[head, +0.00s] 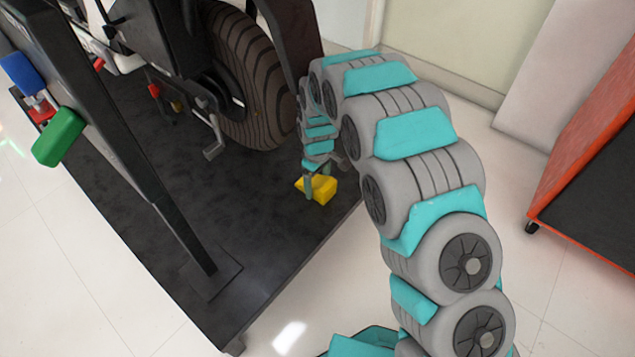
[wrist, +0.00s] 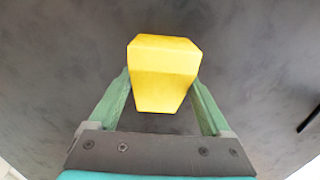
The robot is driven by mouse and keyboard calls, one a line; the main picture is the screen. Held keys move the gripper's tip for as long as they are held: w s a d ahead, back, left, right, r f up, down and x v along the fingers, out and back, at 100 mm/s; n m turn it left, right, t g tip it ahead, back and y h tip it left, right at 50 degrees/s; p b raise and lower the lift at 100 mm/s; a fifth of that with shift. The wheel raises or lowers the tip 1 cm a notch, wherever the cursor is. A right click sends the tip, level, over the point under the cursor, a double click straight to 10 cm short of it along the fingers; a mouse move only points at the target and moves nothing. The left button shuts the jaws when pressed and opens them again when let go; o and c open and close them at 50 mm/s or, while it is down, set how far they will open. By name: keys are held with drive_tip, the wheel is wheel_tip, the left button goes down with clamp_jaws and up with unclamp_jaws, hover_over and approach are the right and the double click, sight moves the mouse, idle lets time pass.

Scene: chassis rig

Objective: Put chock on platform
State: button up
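The yellow chock (head: 320,189) is at the dark platform (head: 265,215), near its right edge and in front of the wheel. I cannot tell whether it rests on the surface or is just above it. My gripper (head: 311,187) reaches down to it from above. In the wrist view the chock (wrist: 163,75) fills the space between the green fingers of my gripper (wrist: 161,78). The fingers meet its left and right sides with no clear gap, so the gripper looks shut on it. The fingertips are partly hidden by the chock.
A large tyre (head: 248,85) of the vehicle stands behind the chock. A dark post (head: 165,190) rises from the platform at the left, with a green block (head: 60,137) beside it. An orange-red cart (head: 585,140) stands at the right. The platform's front part is clear.

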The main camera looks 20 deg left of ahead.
sight(317, 181)
drive_tip(key=shift+o, duration=1.1)
wheel_tip(317, 181, up, 12)
drive_tip(key=p, duration=0.1)
drive_tip(key=shift+r+p, duration=0.15)
drive_tip(key=shift+p, duration=0.2)
